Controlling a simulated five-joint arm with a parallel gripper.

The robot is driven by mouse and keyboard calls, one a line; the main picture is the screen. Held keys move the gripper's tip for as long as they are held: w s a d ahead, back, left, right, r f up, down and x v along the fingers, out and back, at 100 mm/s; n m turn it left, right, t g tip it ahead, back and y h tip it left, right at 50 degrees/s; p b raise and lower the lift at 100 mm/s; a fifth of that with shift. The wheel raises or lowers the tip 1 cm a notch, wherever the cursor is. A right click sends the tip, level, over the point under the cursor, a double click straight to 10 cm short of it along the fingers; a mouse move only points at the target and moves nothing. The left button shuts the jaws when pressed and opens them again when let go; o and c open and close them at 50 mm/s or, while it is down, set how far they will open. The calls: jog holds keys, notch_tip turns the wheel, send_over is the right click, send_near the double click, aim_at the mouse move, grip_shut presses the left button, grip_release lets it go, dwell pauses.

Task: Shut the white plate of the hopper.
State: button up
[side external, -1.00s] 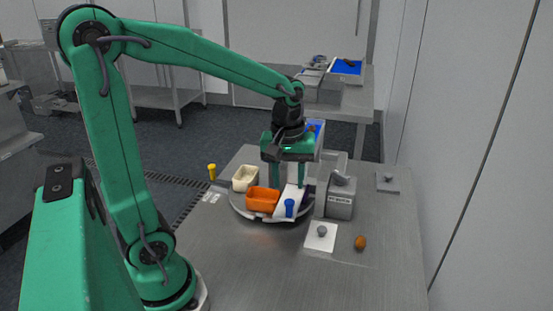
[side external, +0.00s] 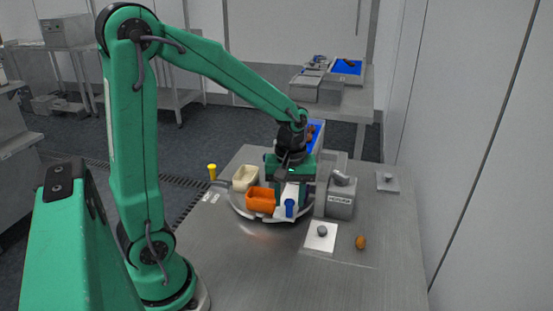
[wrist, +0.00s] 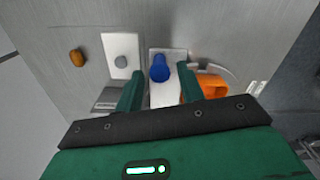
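A white plate (side external: 281,213) with an upright blue knob (side external: 289,208) lies at the front of the round turntable, beside the grey hopper-like box (side external: 341,203). In the wrist view the plate (wrist: 171,55) runs in between my fingers, with the blue knob (wrist: 159,69) near the fingertips. My gripper (side external: 291,204) is open, pointing down, with one finger on each side of the plate. I see no contact with the knob. My gripper and fingers hide the plate's back part. In the wrist view my gripper (wrist: 159,68) holds nothing.
An orange bin (side external: 261,200) sits just left of the plate, close to a finger. A cream bin (side external: 245,178) is behind it. A separate white square (side external: 320,245) with a grey knob and a brown date (side external: 360,242) lie in front.

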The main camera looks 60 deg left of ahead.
jog(key=shift+f, duration=1.4)
grip_shut()
